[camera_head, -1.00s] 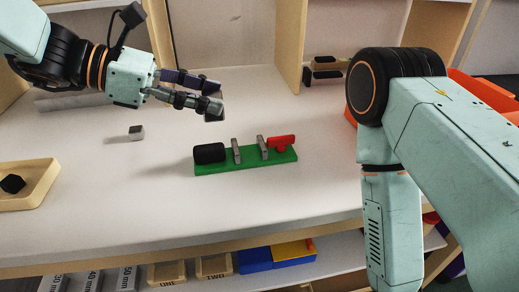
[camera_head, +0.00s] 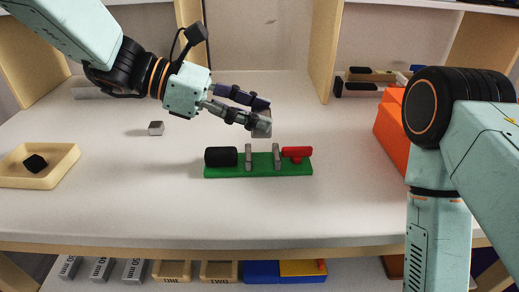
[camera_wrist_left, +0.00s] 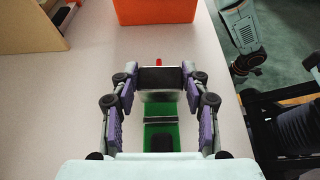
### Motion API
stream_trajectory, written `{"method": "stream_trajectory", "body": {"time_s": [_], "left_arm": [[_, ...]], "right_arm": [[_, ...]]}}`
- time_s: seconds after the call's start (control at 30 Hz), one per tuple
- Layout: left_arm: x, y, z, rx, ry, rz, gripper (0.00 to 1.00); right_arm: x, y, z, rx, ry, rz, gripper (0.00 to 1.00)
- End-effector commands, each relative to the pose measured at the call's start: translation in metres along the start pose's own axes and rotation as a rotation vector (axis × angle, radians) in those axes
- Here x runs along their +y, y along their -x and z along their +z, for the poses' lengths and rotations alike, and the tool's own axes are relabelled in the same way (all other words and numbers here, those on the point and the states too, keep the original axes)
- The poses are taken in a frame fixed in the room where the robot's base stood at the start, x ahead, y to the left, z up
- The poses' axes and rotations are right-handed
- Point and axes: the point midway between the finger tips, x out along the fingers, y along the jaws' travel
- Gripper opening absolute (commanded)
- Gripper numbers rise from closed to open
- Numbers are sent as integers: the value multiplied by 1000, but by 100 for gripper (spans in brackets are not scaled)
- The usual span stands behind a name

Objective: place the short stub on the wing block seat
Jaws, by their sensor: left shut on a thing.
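My left gripper (camera_head: 262,122) is shut on a small grey block, which I take to be the short stub (camera_head: 262,128). It holds this just above and behind the green base (camera_head: 260,171). In the left wrist view the held piece (camera_wrist_left: 160,78) looks dark with a pale face and hides part of the base. The base carries a black cylinder (camera_head: 221,157), two upright grey plates (camera_head: 248,157) and a red T-shaped piece (camera_head: 297,152). I cannot tell which part is the wing block seat. What seems to be my right gripper (camera_wrist_left: 247,65) hangs beyond the table edge, its fingers unclear.
A small grey cube (camera_head: 156,128) lies on the table at left. A tan tray (camera_head: 62,172) holds a black piece (camera_head: 35,163). An orange bin (camera_head: 390,133) stands at right. The table in front of the base is clear.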

Motion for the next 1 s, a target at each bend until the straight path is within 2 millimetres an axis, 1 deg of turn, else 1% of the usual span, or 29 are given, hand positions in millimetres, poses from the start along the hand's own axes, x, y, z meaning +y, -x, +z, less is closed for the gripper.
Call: {"method": "stream_trajectory", "body": {"time_s": [0.03,0.27,0.4,0.47,0.53,0.73,0.77,1.0], "left_arm": [[0,-4,-10,-1,3,-1,12],[0,-13,-30,-1,2,0,12],[0,-23,-52,0,3,0,12],[1,-26,-60,0,1,0,12],[1,-28,-63,0,0,1,12],[1,-29,-60,0,-1,1,12],[1,-29,-61,0,-1,1,47],[1,-29,-61,0,-1,1,68]], "right_arm": [[0,-6,0,0,0,0,50],[0,-13,0,0,0,0,50],[0,-23,0,0,0,0,50],[0,-26,0,0,0,0,50],[0,-26,0,0,0,0,50],[0,-25,0,0,0,0,50],[0,-25,0,0,0,0,50],[0,-25,0,0,0,0,50]]}}
